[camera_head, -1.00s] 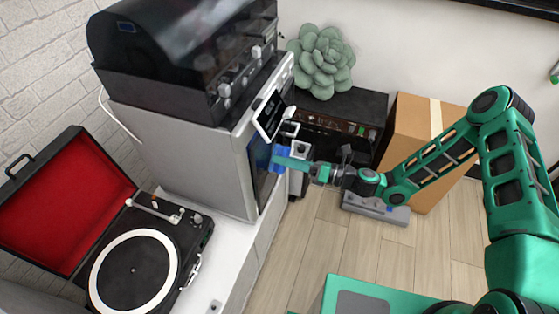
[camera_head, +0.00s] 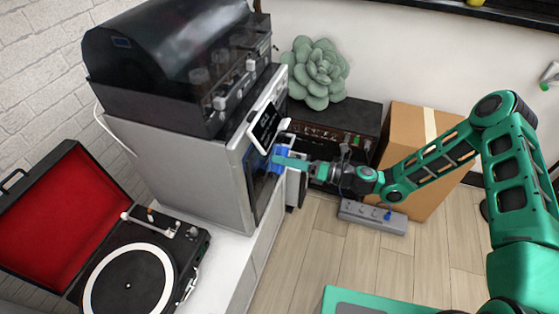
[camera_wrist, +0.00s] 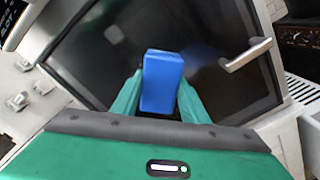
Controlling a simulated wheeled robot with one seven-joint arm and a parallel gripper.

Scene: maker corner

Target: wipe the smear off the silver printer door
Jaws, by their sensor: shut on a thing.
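The silver printer (camera_head: 172,170) stands on a white cabinet at left centre in the head view. Its door (camera_wrist: 215,85) has a dark panel in a silver frame, with a bar handle (camera_wrist: 246,54) at the right in the wrist view. My gripper (camera_head: 277,161) is shut on a blue block (camera_wrist: 163,82), held in front of the dark panel. I cannot tell whether the block touches it. A faint pale patch shows on the panel, upper left of the block; I cannot tell whether it is the smear or a reflection. The block hides part of the panel.
A black machine (camera_head: 180,65) sits on top of the printer. An open red-lined record player (camera_head: 130,270) stands at the lower left. A black amplifier (camera_head: 335,135) with a succulent (camera_head: 316,72), a cardboard box (camera_head: 412,150) and a power strip (camera_head: 372,217) are to the right.

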